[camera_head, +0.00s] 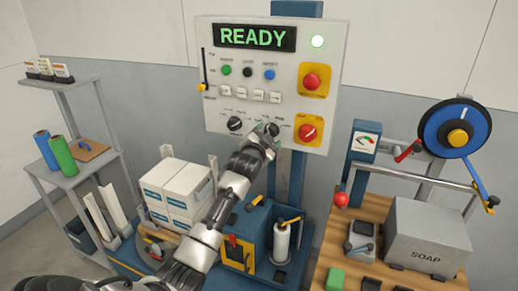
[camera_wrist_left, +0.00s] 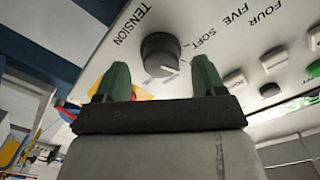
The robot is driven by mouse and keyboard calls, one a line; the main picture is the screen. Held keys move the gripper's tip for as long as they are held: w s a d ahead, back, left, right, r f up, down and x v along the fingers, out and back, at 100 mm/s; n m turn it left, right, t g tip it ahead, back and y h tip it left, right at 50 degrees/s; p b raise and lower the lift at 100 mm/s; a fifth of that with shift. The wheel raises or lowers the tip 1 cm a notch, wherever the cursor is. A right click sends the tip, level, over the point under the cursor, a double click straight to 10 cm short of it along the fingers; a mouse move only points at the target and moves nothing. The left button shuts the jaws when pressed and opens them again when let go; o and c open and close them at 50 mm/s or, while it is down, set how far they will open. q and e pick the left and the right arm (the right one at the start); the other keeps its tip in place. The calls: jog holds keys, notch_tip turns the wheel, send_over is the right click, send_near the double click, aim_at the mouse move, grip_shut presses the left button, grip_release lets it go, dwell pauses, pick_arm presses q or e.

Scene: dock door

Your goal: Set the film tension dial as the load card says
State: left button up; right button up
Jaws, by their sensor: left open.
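The control panel (camera_head: 213,58) has a green READY display (camera_head: 254,38). The film tension dial (camera_wrist_left: 160,52) is a dark round knob with TENSION and SOFT printed around it in the left wrist view. A white mark shows at its lower right edge; the scale is only partly readable. My left gripper (camera_head: 266,132) is up at the panel's lower part. Its green fingertips (camera_wrist_left: 162,72) are open, one on each side of the dial as seen from the wrist; contact cannot be told. No readable load card shows. My right gripper is not in view.
Another dark knob (camera_head: 234,123) is left of my gripper. A red knob on a yellow plate (camera_head: 307,131) is close on the right. Small buttons (camera_wrist_left: 235,80) sit near the dial. White boxes (camera_head: 180,191) stand below, and a wooden bench (camera_head: 340,236) is at right.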

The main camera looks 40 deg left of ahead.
pick_arm(q)
jog(key=b+v, duration=0.1)
jog(key=v, duration=0.7)
jog(key=shift+s+b, duration=0.25)
jog(key=shift+b, duration=0.1)
